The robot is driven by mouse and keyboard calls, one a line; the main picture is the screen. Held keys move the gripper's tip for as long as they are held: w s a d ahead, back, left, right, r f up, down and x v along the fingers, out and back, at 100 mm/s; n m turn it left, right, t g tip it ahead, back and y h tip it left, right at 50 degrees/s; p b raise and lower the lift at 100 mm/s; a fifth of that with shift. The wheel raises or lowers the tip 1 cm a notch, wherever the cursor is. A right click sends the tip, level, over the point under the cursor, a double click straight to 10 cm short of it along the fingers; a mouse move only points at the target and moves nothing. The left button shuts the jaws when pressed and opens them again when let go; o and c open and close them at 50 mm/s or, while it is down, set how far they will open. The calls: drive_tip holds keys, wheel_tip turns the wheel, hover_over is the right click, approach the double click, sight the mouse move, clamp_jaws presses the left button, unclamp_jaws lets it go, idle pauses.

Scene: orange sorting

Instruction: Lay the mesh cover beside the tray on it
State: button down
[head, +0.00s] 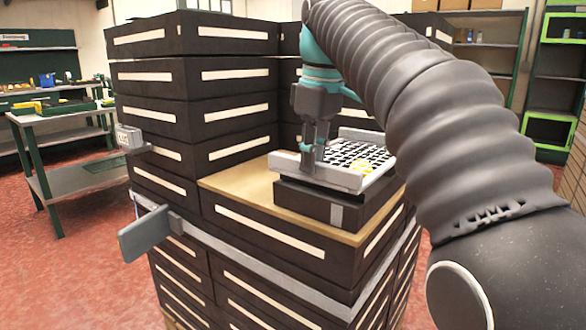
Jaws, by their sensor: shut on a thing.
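A white-framed piece with a white grid over dark openings, which looks like the mesh cover (345,156), lies on top of a dark box. Yellow things (362,166) show at its right front part. A pale rim (340,179) runs along the front; I cannot tell whether it belongs to the tray or the cover. My gripper (312,166) points down at the left part of this piece and is shut on it, apparently on the mesh cover. The fingertips are small and partly hidden, so the exact contact is unclear.
The dark box (310,201) stands on a tan board (245,186) on stacked dark crates (265,225). A taller crate stack (190,75) rises at left and behind. My arm fills the right side. A grey bench (75,180) stands far left; red floor is open around it.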

drive_tip(key=shift+w+d+f, duration=0.15)
drive_tip(key=shift+f, duration=0.4)
drive_tip(key=shift+f, duration=0.3)
drive_tip(key=c, duration=1.1)
unclamp_jaws()
drive_tip(key=shift+r, duration=0.1)
